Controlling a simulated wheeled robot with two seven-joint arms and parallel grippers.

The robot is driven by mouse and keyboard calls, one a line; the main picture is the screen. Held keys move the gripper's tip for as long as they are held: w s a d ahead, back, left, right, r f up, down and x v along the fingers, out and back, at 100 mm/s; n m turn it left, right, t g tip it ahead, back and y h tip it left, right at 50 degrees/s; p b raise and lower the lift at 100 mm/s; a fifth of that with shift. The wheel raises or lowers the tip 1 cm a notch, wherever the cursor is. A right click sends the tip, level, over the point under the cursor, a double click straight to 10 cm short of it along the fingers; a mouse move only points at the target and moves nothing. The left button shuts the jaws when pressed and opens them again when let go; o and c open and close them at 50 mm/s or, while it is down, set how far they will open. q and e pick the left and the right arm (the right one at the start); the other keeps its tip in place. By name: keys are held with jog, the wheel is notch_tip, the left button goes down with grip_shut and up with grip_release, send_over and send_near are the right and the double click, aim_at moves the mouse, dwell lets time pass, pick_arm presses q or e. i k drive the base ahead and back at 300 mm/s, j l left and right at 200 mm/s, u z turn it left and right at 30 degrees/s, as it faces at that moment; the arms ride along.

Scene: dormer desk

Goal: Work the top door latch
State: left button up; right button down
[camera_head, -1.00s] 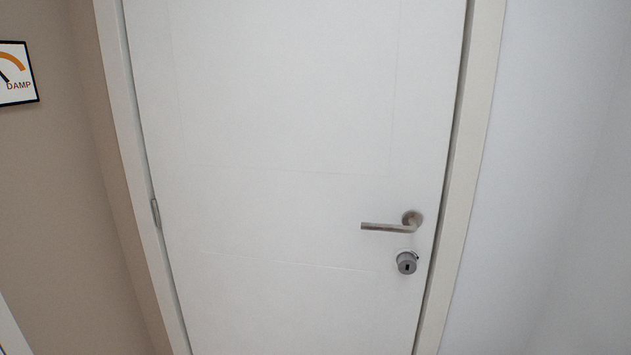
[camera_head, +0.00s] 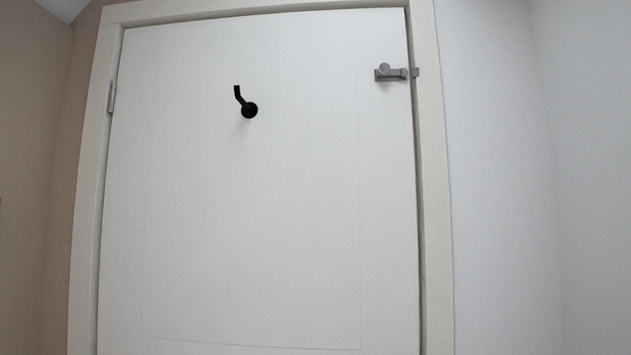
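The top door latch (camera_head: 391,73) is a small grey sliding bolt with a round knob, near the upper right corner of the white door (camera_head: 250,220). Its bolt reaches to the right across the gap to a small grey keeper (camera_head: 415,72) on the door frame. The door looks closed in its frame. Neither of my grippers shows in the head view.
A black coat hook (camera_head: 246,103) sticks out from the upper middle of the door. A hinge (camera_head: 111,97) is on the door's left edge. The white frame (camera_head: 436,220) borders a plain pale wall (camera_head: 505,200) on the right.

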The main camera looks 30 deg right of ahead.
aim_at(384, 68)
jog(key=z, duration=1.35)
